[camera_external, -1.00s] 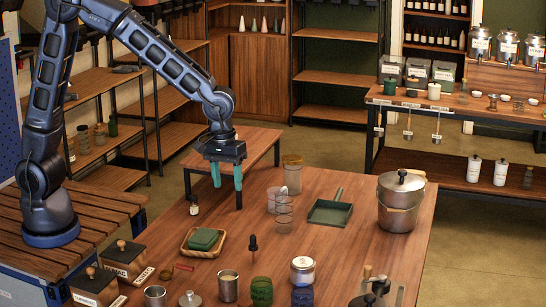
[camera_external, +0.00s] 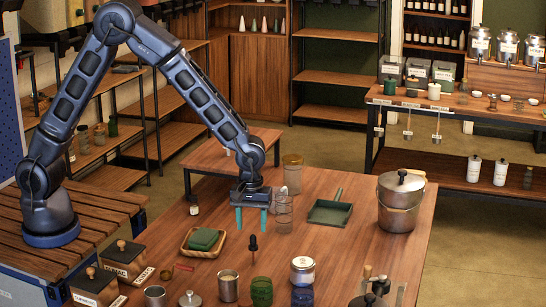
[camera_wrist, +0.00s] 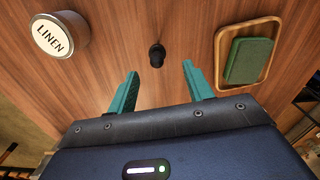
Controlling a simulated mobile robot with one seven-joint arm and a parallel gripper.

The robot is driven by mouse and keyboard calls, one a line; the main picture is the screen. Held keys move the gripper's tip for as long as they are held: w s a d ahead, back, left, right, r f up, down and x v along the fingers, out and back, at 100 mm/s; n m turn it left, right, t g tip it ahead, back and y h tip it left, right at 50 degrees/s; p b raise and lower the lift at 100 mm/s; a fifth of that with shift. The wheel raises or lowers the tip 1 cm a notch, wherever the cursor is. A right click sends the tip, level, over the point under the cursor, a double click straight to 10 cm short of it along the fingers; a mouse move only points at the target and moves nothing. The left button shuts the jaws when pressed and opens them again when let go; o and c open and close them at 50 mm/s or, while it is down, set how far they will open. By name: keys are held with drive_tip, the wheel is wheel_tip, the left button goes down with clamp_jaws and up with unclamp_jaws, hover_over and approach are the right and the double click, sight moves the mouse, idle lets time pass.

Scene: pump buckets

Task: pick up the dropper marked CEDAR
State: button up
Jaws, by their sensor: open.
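A small black dropper (camera_external: 253,243) stands on the wooden table, just in front of my gripper (camera_external: 251,222) in the external view. No CEDAR lettering is readable on it. In the wrist view the dropper (camera_wrist: 157,55) shows from above, centred between and slightly beyond the fingertips. My gripper (camera_wrist: 158,72) is open and empty, its teal fingers pointing down to either side and apart from the dropper.
A jar with a lid marked LINEN (camera_wrist: 61,36) is at the wrist view's left. A wooden tray (camera_external: 186,246) with a green block lies left of the dropper. A wire cylinder (camera_external: 285,217) stands close right of the gripper. Jars and cups line the front.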

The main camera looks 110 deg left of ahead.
sight(253, 245)
drive_tip(key=shift+w+f, duration=0.2)
drive_tip(key=shift+f, duration=2.7)
drive_tip(key=shift+c, duration=0.4)
drive_tip(key=c, duration=1)
